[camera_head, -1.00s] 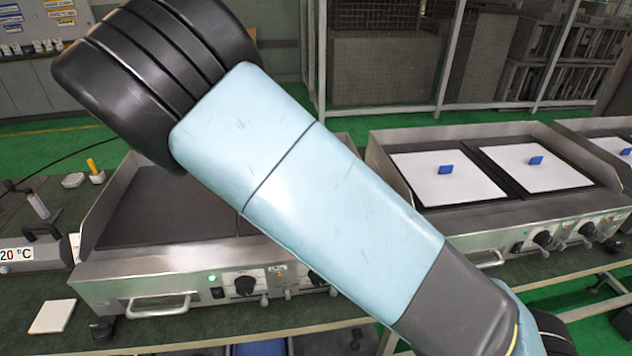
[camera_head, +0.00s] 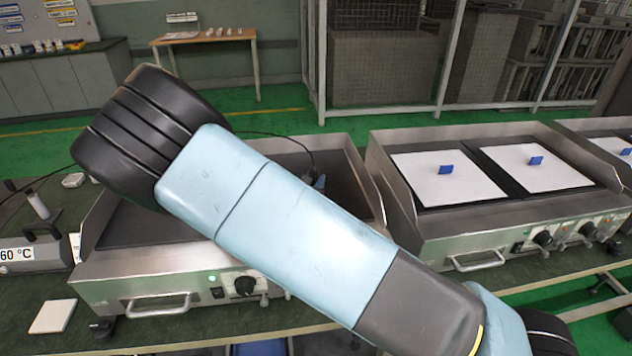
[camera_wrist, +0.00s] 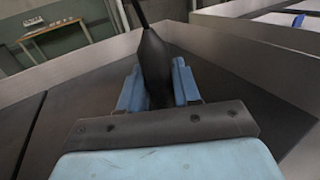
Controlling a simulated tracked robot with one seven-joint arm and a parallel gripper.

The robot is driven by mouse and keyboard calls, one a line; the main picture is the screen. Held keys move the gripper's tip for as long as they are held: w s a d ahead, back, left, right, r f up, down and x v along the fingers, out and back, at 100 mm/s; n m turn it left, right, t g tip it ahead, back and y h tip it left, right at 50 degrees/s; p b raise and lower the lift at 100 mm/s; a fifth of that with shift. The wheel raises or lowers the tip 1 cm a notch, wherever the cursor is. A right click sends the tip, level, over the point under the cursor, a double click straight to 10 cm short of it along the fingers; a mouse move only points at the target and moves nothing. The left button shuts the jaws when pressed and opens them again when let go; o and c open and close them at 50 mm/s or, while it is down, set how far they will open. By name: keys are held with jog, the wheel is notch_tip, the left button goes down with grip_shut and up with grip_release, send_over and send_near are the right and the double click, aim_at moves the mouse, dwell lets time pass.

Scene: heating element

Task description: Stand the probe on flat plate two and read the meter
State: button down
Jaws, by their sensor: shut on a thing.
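The probe's black handle (camera_wrist: 153,60) stands roughly upright between the blue fingers of my gripper (camera_wrist: 158,88), which is shut on it. Its cable rises from the top. The probe's tip is hidden, so I cannot tell whether it touches the plate. In the head view, my gripper (camera_head: 318,182) is partly hidden behind my arm, over the right-hand dark plate (camera_head: 347,195) of the near griddle. The left-hand plate (camera_head: 122,222) shows beyond a seam in the wrist view. The meter (camera_head: 25,253) is cut by the left frame edge; its visible display reads "60 °C".
A second griddle (camera_head: 480,225) at right carries white sheets with blue tabs. A white tile (camera_head: 52,316) lies on the green bench front. A wooden table (camera_head: 205,38) stands at the back.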

jog(key=c, duration=0.8)
grip_release()
jog(key=shift+f, duration=0.1)
